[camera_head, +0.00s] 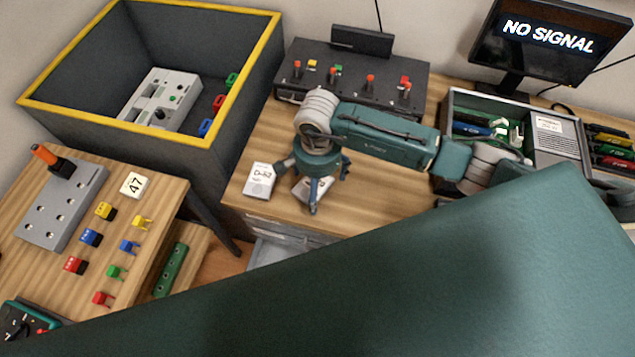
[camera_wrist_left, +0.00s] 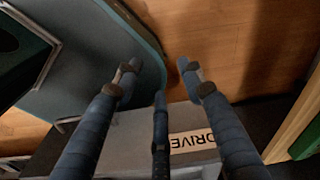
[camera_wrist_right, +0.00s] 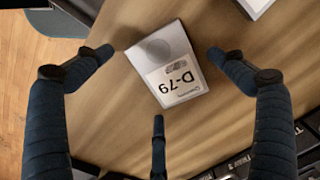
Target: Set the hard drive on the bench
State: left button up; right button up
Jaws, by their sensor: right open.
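A hard drive labelled D-79 (camera_wrist_right: 178,75) lies on the wooden bench (camera_wrist_right: 110,125) in the right wrist view. It is between and below the spread fingers of my right gripper (camera_wrist_right: 160,54), which is open and holds nothing. In the head view the right gripper (camera_head: 315,185) hangs over this drive (camera_head: 303,187) and partly hides it. A second white drive (camera_head: 259,180) lies on the bench just left of it. My left gripper (camera_wrist_left: 160,78) shows only in its wrist view; its fingers are apart and empty, above a grey surface with a label reading "DRIVE" (camera_wrist_left: 192,140).
A yellow-rimmed bin (camera_head: 150,16) stands left of the bench. A black panel with coloured switches (camera_head: 352,80) is behind the gripper. A tool case (camera_head: 540,130) and a monitor (camera_head: 540,40) are at right. A side table (camera_head: 150,188) at left holds several small coloured parts.

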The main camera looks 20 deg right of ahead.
jog(key=shift+r, duration=0.1)
jog(key=shift+r, duration=0.2)
notch_tip(320, 180, up, 12)
jog(key=b, duration=0.3)
jog(key=shift+f, duration=0.15)
